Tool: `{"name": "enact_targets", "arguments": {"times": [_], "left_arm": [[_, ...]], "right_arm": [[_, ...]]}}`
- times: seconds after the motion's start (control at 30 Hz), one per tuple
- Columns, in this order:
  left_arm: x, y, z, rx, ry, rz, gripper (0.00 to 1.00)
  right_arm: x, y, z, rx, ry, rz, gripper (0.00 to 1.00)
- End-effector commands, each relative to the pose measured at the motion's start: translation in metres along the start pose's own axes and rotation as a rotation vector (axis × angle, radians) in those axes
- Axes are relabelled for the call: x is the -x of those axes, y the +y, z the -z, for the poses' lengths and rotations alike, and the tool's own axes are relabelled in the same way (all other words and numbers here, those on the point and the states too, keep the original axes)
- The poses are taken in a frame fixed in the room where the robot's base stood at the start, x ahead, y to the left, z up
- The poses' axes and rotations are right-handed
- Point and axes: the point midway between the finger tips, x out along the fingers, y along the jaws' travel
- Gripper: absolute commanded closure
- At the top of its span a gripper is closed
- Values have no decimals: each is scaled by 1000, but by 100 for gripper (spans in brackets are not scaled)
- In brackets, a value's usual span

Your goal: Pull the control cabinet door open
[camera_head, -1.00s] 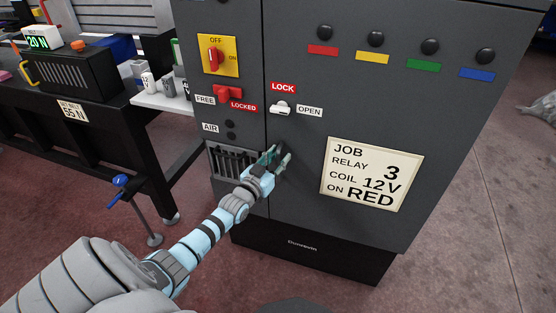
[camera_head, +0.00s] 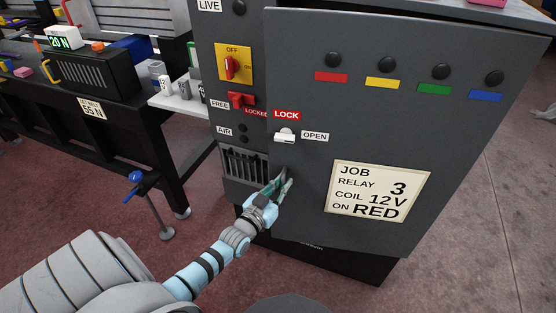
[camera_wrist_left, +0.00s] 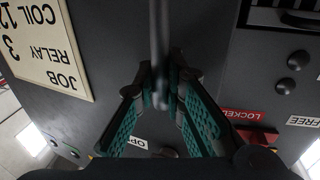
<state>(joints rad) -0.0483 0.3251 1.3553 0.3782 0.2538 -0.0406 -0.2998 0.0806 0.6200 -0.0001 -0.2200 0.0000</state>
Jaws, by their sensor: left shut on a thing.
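The grey control cabinet door (camera_head: 400,135) stands slightly ajar. Its left edge is out in front of the cabinet frame and covers the end of the LOCKED label, and a dark gap shows along its top. My left gripper (camera_head: 281,186) is at the door's lower left. In the left wrist view the gripper (camera_wrist_left: 160,82) is shut on a grey bar handle (camera_wrist_left: 158,35), which runs between the teal finger pads. The handle is mostly hidden by the fingers in the head view. A white latch knob (camera_head: 284,135) sits beside the OPEN label. My right gripper is not in view.
The cabinet's left column carries a red switch on a yellow plate (camera_head: 236,50) and a red lever (camera_head: 240,100). A black bench (camera_head: 110,130) with a white shelf stands to the left, with a blue-handled stand (camera_head: 150,205) before it. The floor right of the cabinet is clear.

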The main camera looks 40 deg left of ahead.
Motion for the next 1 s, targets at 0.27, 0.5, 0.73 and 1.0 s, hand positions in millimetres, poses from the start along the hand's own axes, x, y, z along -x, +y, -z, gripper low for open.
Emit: {"name": "enact_targets", "arguments": {"times": [0.27, 0.5, 0.73, 1.0], "left_arm": [[81, 56, 6, 3, -8, -11, 100], [126, 95, 2, 2, -3, -11, 100], [142, 113, 1, 0, -1, -12, 100], [144, 114, 1, 0, -1, -12, 100]], "right_arm": [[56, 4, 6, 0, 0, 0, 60], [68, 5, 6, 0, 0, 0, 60], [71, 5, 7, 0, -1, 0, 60], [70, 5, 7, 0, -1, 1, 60]]}}
